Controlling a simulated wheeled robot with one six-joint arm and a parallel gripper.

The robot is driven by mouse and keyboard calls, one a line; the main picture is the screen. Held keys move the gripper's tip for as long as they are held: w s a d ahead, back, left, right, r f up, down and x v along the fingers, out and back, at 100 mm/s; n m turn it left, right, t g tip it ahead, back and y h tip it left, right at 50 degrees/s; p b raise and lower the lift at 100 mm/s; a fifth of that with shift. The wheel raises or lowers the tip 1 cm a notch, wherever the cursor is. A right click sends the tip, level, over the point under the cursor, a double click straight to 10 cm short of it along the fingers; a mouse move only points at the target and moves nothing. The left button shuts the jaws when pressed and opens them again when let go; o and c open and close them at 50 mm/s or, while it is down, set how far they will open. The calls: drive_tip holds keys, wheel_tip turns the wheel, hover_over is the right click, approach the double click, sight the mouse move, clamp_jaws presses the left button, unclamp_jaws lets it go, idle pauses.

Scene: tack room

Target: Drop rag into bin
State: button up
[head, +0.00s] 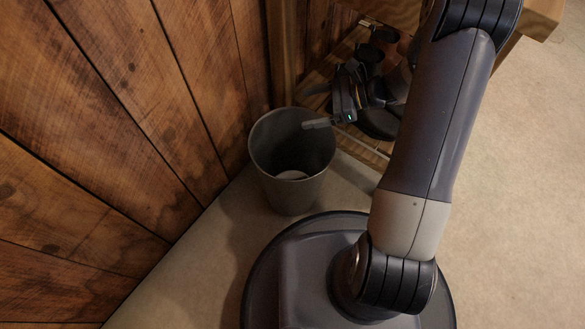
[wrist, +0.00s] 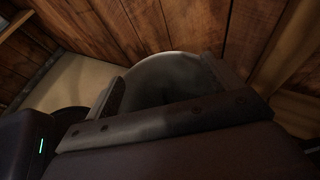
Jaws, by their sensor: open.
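The grey bin (head: 262,160) stands on the floor against the wood wall, upright, its mouth facing up. No rag shows clearly elsewhere.
The plank wall (head: 120,100) runs close along the bin's left and back. A wooden rack or bench (head: 375,160) stands right of the bin, under my arm. The floor (head: 530,200) at the right is clear.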

wheel_tip(320, 180, up, 4)
drive_tip(key=shift+r+p, duration=0.15)
drive_tip(key=shift+p, duration=0.45)
wheel_tip(320, 180, down, 11)
drive_tip(key=b, duration=0.5)
wheel_tip(320, 180, up, 6)
drive_tip(key=p, duration=0.5)
drive_tip(key=shift+r, duration=0.25)
drive_tip(key=shift+f, duration=0.15)
